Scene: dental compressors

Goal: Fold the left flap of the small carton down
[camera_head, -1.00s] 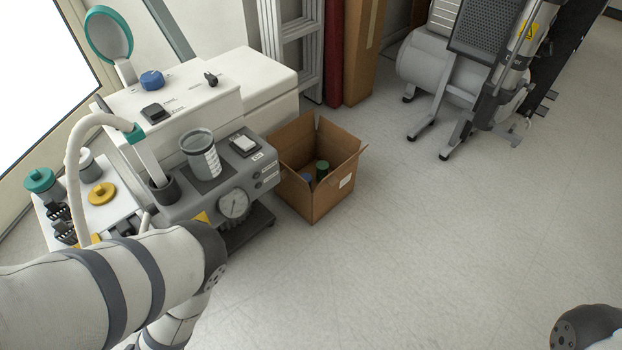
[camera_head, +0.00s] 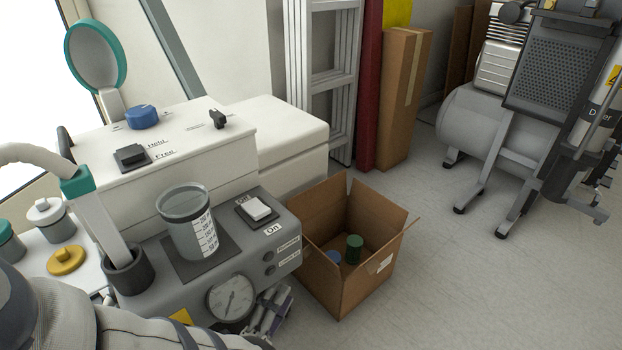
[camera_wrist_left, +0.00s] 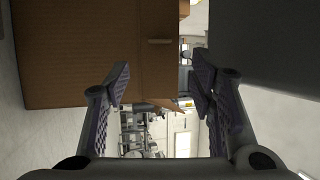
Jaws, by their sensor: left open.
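The small carton (camera_head: 345,285) stands open on the floor, right of the grey machine. A blue-topped item (camera_head: 334,257) and a green-topped item (camera_head: 354,249) are inside. Its back flap (camera_head: 322,204) stands up and its right flap (camera_head: 405,225) sticks outward; I cannot clearly make out the left flap. My left gripper (camera_head: 270,312) is low between machine and carton. In the left wrist view the left gripper (camera_wrist_left: 160,88) is open, its purple pads apart. The carton (camera_wrist_left: 95,60) fills the upper left there, and a cardboard tip (camera_wrist_left: 165,104) shows between the fingers. My right gripper is out of view.
The grey machine (camera_head: 225,275) with a gauge and measuring cup stands close on the left of the carton. Behind are a ladder (camera_head: 325,90) and a tall cardboard box (camera_head: 400,100). A compressor (camera_head: 490,130) stands at the back right. The floor right of the carton is clear.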

